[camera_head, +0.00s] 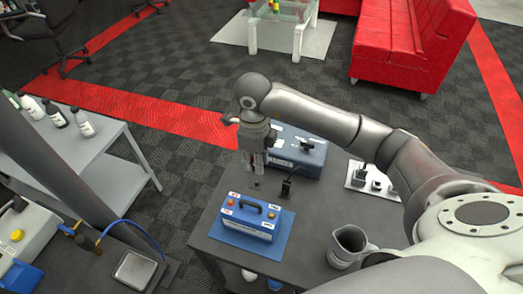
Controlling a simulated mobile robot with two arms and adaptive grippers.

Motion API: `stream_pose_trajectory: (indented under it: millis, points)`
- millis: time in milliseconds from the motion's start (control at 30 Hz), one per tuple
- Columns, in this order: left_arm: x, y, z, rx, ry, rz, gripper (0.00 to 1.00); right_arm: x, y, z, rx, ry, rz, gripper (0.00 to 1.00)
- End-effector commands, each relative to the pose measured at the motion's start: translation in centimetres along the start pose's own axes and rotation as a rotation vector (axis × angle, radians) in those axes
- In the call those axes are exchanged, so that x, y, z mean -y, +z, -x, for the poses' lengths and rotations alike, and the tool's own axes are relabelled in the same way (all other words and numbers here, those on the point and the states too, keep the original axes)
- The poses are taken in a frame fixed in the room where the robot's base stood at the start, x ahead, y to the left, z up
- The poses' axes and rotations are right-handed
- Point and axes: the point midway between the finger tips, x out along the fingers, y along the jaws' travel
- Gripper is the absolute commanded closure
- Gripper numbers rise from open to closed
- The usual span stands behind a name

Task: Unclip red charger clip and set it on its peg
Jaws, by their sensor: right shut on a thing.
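My right gripper (253,163) points down above the dark table, behind the blue battery. It is shut on what appears to be the red charger clip, which is mostly hidden between the fingers. The blue battery (247,220) has a black handle and a terminal at each end, and sits on a blue mat (284,238). A black clip on a stand (286,187) is right of the gripper. A small dark base (255,184) lies just below the fingers. The blue charger box (300,158) stands behind and to the right. My left gripper is not in view.
A metal jug (346,246) stands at the table's front right. A white board with black parts (370,181) lies at the right, under my arm. A grey bench with bottles (84,122) is at the left. The table (309,217) is bare between battery and jug.

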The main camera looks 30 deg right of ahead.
Motion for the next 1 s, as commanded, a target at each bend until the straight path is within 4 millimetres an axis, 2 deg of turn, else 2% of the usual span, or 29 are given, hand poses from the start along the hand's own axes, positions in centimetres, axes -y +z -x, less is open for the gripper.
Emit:
stream_pose_trajectory:
  millis: [567, 1000]
  points:
    - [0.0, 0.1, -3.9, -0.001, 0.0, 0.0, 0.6, 0.0, 0.1, -5.7, -0.001, 0.001, -0.002, 1.0]
    - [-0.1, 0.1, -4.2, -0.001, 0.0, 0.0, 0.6, 0.0, 0.1, -6.1, 0.0, 0.001, -0.003, 1.0]
